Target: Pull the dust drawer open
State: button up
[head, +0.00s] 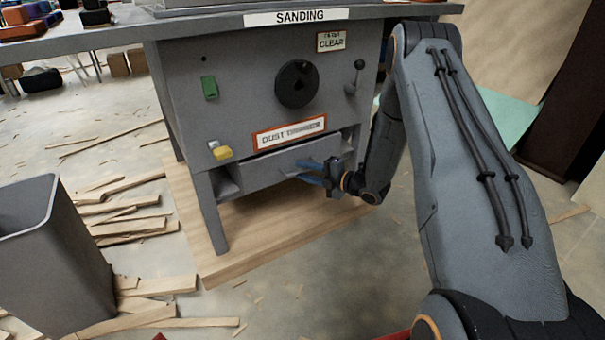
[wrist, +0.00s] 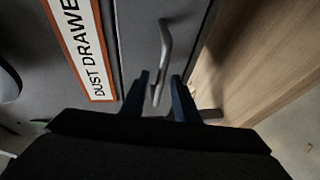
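The dust drawer (head: 265,172) is a grey front low in the sanding cabinet, under the orange-framed "DUST DRAWER" label. It also fills the middle of the wrist view (wrist: 135,40). I cannot tell whether it stands slightly out from the cabinet. Its grey bar handle (wrist: 165,45) shows in the wrist view. My gripper (head: 308,172) is at the right part of the drawer front. In the wrist view its two blue fingers (wrist: 161,88) are apart, with the handle's near end between them. Gaps show beside the handle; contact is unclear.
The cabinet (head: 235,115) stands on a wooden board (head: 265,225). A grey bin (head: 50,260) stands at the left, with loose wood strips (head: 130,215) on the floor beside it. Floor in front of the board is mostly clear, with small chips.

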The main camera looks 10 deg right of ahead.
jog(key=shift+w+a, duration=0.25)
grip_shut()
jog(key=s+d+p, duration=0.3)
jog(key=s+p, duration=0.2)
jog(key=s, duration=0.4)
jog(key=s+d+p, duration=0.3)
jog(key=s+p, duration=0.2)
jog(key=s, duration=0.4)
grip_release()
